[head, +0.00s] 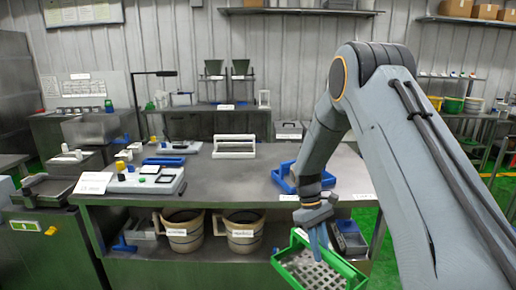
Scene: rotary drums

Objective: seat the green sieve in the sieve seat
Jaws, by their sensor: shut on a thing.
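The green sieve (312,270), a rectangular green frame with a pale grid, hangs tilted in front of the bench at the lower middle right. My gripper (318,240) points down with its blue fingers shut on the sieve's rim. The exact grip point is small and partly hidden. I cannot tell for sure which thing is the sieve seat. A blue open frame (283,180) lies on the bench top behind my gripper, partly hidden by my arm. A white barred frame (234,153) stands further left on the bench.
The steel bench (225,182) has clear top between the blue frame and the white-and-blue device (146,180) at left. Two beige buckets (182,237) and (243,238) stand on its lower shelf. A grey tray (351,243) sits there close to the sieve, at right.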

